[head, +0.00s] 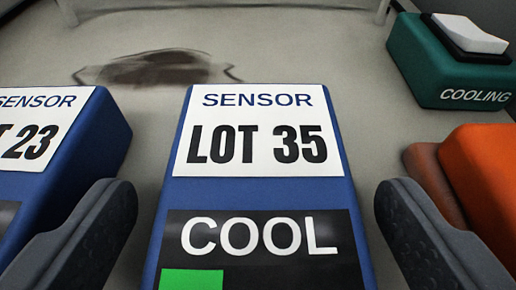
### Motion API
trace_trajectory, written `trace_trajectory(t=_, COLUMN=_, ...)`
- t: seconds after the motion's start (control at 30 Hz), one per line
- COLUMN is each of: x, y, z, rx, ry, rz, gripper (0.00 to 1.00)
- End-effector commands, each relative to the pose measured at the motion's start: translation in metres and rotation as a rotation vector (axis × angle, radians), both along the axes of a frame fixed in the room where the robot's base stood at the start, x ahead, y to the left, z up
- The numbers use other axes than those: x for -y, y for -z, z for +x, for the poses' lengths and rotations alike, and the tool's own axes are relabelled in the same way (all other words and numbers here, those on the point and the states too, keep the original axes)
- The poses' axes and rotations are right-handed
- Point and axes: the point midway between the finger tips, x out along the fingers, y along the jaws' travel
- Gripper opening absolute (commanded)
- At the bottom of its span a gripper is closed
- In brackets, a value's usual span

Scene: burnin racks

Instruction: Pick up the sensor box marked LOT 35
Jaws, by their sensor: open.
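The blue sensor box marked LOT 35 (259,195) stands in the middle of the head view, with a white label on top and a dark panel reading COOL below it. A green patch shows at the panel's lower left. Its near end is cut off by the bottom of the picture. My gripper (255,215) is open, with one dark grey finger to the left of the box and one to the right. Both fingers look apart from the box, and nothing is held between them.
Another blue sensor box (100,140), its label ending in 23, stands close at the left. An orange thing (485,170) stands at the right near my right finger. A green box marked COOLING (425,65) is at the back right.

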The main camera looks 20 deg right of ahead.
Motion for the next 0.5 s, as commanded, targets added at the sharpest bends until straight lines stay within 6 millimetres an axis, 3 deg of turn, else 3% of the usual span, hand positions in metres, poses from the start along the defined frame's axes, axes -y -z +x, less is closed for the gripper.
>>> trace_trajectory(t=0.13, x=0.005, y=0.007, z=0.017, rx=0.004, ry=0.001, rz=0.002, gripper=0.82)
trace_trajectory(t=0.4, x=0.006, y=0.009, z=0.021, rx=0.0, ry=-0.001, rz=0.001, gripper=0.82)
trace_trajectory(t=0.5, x=0.006, y=0.008, z=0.021, rx=0.0, ry=-0.001, rz=0.001, gripper=0.57)
